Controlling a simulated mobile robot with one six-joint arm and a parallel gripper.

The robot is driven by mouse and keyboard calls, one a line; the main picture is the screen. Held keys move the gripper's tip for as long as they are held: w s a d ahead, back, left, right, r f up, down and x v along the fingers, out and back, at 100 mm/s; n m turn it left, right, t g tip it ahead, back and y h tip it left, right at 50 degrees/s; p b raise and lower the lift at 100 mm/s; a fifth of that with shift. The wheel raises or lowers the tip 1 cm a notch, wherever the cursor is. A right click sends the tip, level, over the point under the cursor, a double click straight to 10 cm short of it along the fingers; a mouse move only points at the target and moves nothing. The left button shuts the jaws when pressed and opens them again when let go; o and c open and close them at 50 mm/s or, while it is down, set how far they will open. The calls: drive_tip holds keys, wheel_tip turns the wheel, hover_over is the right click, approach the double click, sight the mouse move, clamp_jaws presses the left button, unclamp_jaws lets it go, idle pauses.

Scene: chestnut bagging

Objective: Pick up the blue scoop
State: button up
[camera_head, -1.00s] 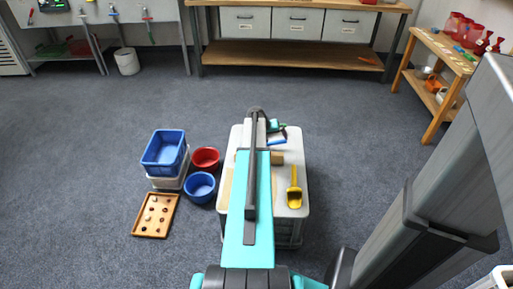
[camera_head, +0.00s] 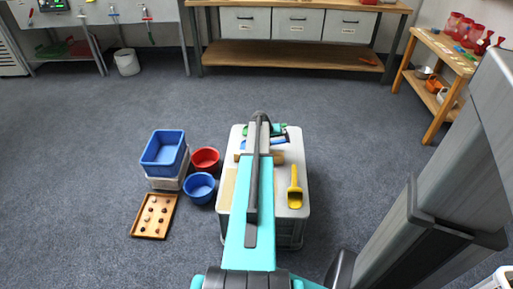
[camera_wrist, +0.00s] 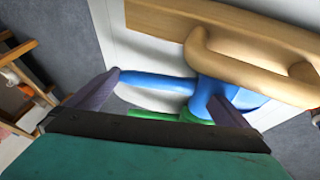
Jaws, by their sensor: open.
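The blue scoop (camera_wrist: 158,82) lies on the pale crate top in the wrist view, its handle reaching left and its wider part beside a wooden piece. My gripper (camera_wrist: 165,88) is open, with one finger at each side of part of the blue scoop; whether they touch it I cannot tell. In the head view my arm covers most of the scoop, and a bit of blue (camera_head: 247,143) shows beside it. A green scoop-like thing (camera_wrist: 165,115) lies just nearer than the blue one in the wrist view.
A wooden piece with a raised handle (camera_wrist: 250,45) lies close to the blue scoop. A yellow scoop (camera_head: 294,190) lies on the crate top (camera_head: 292,220). Blue and red bowls, a blue bin (camera_head: 163,152) and a wooden tray (camera_head: 142,230) stand at left. The floor behind is clear.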

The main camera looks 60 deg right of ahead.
idle(0.4)
drive_tip(key=c, duration=0.8)
drive_tip(key=shift+o, duration=0.2)
drive_tip(key=shift+r, duration=0.15)
drive_tip(key=shift+r, duration=0.6)
drive_tip(key=shift+c, duration=1.2)
wheel_tip(320, 180, up, 9)
drive_tip(key=shift+f+p, duration=0.2)
drive_tip(key=shift+p, duration=0.95)
